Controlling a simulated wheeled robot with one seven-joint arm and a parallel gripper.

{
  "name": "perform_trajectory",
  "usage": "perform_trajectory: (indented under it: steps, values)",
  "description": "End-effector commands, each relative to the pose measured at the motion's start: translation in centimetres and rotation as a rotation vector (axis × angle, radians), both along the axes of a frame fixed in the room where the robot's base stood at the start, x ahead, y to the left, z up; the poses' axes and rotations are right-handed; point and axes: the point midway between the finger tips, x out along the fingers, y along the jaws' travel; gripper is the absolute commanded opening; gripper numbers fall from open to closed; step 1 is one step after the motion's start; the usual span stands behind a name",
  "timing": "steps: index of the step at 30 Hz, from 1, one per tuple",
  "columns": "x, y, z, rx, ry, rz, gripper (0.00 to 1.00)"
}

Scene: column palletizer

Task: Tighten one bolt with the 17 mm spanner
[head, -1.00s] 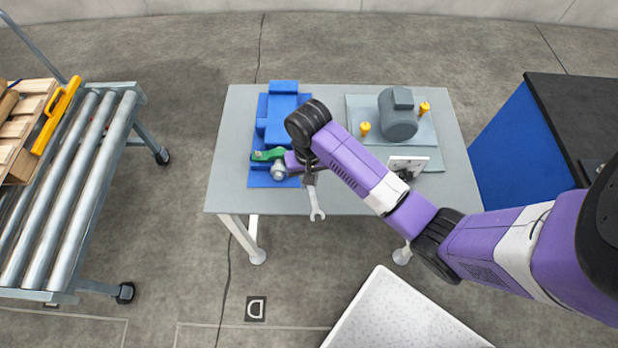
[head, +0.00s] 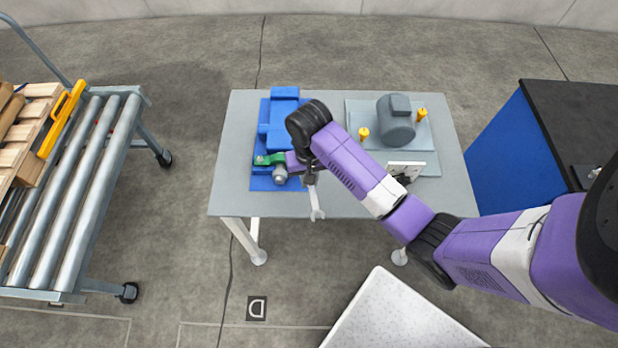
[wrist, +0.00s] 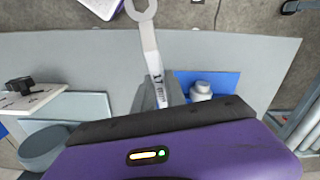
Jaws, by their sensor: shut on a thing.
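My gripper (head: 308,178) is shut on a spanner (head: 316,203), which hangs down past the table's front edge in the head view. In the wrist view the spanner (wrist: 151,55) shows a ring end and a "17" mark on its shaft. The gripper is just right of a blue fixture (head: 281,125) with a green part (head: 265,159) and a round grey part (head: 280,175). The round part also shows in the wrist view (wrist: 201,91). I cannot make out a bolt there, and my arm hides part of the fixture.
The grey table (head: 232,190) also holds a grey motor (head: 397,120) on a plate, yellow-topped pieces (head: 363,134) and a small white panel (head: 405,169). A roller conveyor (head: 90,190) stands at left, a blue cabinet (head: 508,150) at right. Floor lies clear between conveyor and table.

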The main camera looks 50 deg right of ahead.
Motion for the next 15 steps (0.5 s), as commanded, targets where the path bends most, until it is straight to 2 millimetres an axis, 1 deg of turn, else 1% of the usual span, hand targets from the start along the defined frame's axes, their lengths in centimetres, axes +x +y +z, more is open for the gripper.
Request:
perform_trajectory:
  steps: [7, 15]
  values:
    - [0.0, 0.0, 0.3, 0.0, -0.001, 0.0, 0.0]
    - [0.1, 0.0, 2.7, 0.0, -0.002, 0.001, 0.0]
